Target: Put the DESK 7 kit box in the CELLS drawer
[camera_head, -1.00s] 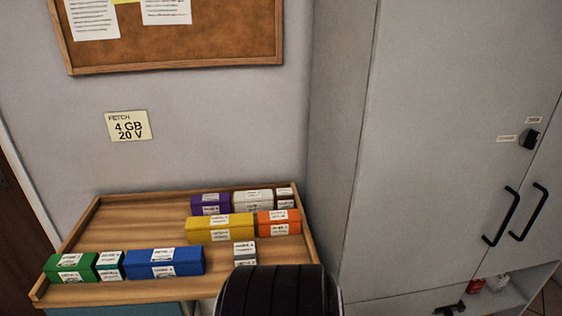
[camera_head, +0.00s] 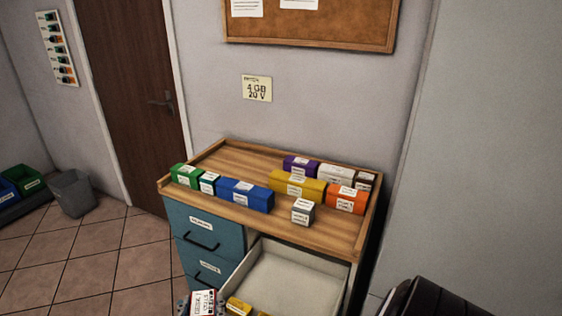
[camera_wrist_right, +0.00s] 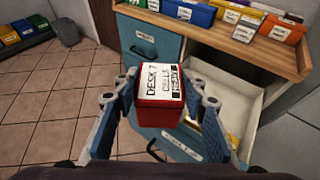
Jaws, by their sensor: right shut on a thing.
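The DESK 7 kit box (camera_wrist_right: 160,110) is red with a white label reading DESK 7 and CELLS. My right gripper (camera_wrist_right: 166,95) is shut on it, with one finger on each side. In the head view the box (camera_head: 203,301) shows at the bottom edge, left of an open drawer's interior. The open drawer (camera_head: 300,275) is pale inside and holds yellow items (camera_head: 239,306) near its front left. In the wrist view the drawer (camera_wrist_right: 228,92) lies right of and beyond the box. My left gripper is not in view.
The wooden cabinet top (camera_head: 235,158) carries several coloured boxes, including a blue one (camera_head: 245,195) and a grey one (camera_head: 303,211). Shut blue drawers (camera_head: 205,235) are at left. A grey bin (camera_head: 73,193) stands by the door. The tiled floor at left is clear.

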